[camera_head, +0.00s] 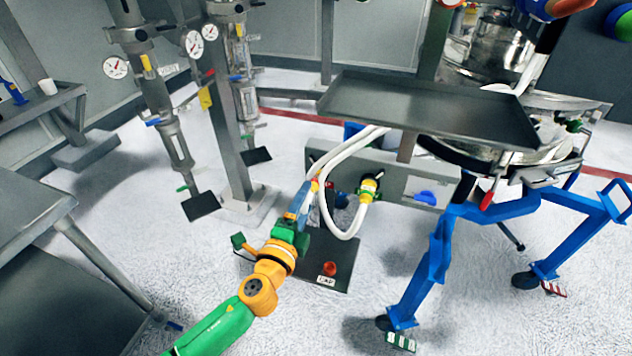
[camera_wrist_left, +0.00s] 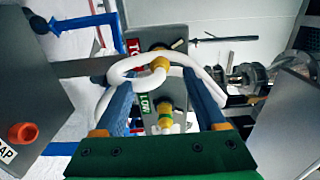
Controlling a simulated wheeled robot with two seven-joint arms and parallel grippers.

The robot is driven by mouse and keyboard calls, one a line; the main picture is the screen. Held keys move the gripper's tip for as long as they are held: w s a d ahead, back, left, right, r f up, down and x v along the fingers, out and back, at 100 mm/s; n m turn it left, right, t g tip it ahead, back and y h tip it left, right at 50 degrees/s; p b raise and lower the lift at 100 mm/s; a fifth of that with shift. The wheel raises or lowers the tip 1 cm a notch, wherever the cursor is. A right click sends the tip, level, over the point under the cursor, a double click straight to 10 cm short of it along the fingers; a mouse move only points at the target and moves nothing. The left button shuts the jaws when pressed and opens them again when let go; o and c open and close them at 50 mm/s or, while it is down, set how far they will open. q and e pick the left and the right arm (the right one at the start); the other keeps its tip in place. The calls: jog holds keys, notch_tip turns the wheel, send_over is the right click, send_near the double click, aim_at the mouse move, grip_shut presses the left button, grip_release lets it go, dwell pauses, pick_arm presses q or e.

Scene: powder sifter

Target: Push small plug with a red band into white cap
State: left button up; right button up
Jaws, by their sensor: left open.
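My left gripper (camera_head: 304,195) is in front of the grey box with the white hose, and its blue fingers look close to the hose. In the left wrist view the gripper (camera_wrist_left: 158,82) is open, with the looped white hose (camera_wrist_left: 122,70) showing between and beyond its fingers. A yellow hose fitting (camera_wrist_left: 160,63) shows between the fingers, and a second yellow fitting (camera_wrist_left: 165,120) is by a green LOW label. I cannot make out a small plug with a red band. An orange-red round piece (camera_head: 329,268) sits on a dark plate by a CAP label; no white cap is clearly identifiable. My right gripper is not in view.
A grey tray (camera_head: 425,106) stands above and right of the gripper. A blue-legged frame (camera_head: 430,262) carries the steel vessel on the right. Gauged columns (camera_head: 172,140) stand to the left, and a grey table (camera_head: 30,215) is at the left edge.

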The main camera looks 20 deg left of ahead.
aim_at(313, 188)
pick_arm(q)
jog(key=w+b, duration=0.1)
jog(key=w, duration=0.5)
jog(key=shift+w+d, duration=0.15)
jog(key=shift+w, duration=0.15)
dwell(0.7)
grip_shut()
jog(key=shift+s+f, duration=0.1)
jog(key=shift+f, duration=0.05)
